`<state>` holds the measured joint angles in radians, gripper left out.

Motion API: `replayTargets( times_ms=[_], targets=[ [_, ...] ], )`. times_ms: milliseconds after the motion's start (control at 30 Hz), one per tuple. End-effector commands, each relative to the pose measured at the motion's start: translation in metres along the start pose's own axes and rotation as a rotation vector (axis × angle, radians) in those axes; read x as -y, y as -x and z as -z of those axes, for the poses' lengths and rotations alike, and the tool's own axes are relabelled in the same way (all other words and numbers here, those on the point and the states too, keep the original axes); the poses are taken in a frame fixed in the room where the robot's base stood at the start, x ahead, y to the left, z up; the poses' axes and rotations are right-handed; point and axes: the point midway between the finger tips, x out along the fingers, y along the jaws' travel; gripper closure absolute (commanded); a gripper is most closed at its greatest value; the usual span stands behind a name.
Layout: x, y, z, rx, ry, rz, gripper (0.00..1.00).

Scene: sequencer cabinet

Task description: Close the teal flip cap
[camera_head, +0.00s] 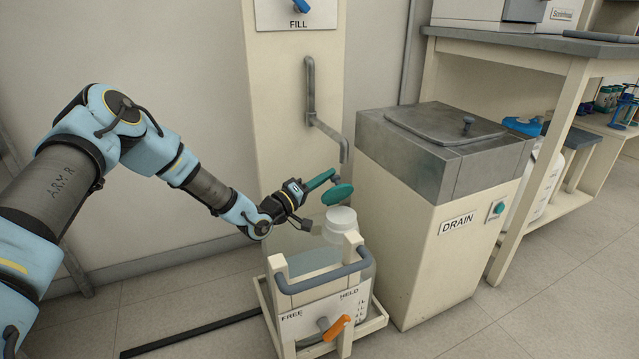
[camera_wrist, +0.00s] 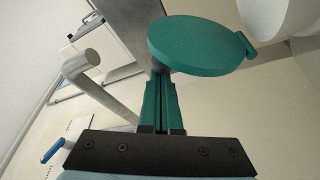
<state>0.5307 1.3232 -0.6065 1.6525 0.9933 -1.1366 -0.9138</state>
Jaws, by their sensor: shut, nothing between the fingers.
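The teal flip cap (camera_head: 338,194) is a round disc, open and standing up at the mouth of a pale jug (camera_head: 341,218). The wrist view shows the cap (camera_wrist: 203,46) large at top centre, with a small tab on its right edge and the jug's white neck (camera_wrist: 272,14) at upper right. My gripper (camera_head: 332,173) is shut and empty, its teal fingers together just above and left of the cap. In the wrist view the fingertips of my gripper (camera_wrist: 160,80) end at the cap's lower left edge; I cannot tell whether they touch it.
The jug sits in a cream cradle (camera_head: 303,325) with a grey handle bar (camera_head: 325,278) and an orange lever (camera_head: 337,327) in front. A bent grey fill pipe (camera_head: 327,128) hangs close above the cap. The drain cabinet (camera_head: 420,225) stands to the right. Floor at left is mostly clear.

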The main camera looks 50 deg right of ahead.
Motion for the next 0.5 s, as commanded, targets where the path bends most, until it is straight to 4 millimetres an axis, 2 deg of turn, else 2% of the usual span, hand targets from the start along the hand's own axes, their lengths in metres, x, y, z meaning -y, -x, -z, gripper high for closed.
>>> replayTargets(
  times_ms=[400,500],
  targets=[
    [-0.01,0.012,-0.036,0.002,-0.374,-0.132,1.0],
    [-0.011,0.015,-0.043,0.001,-0.386,-0.136,1.0]
  ],
)
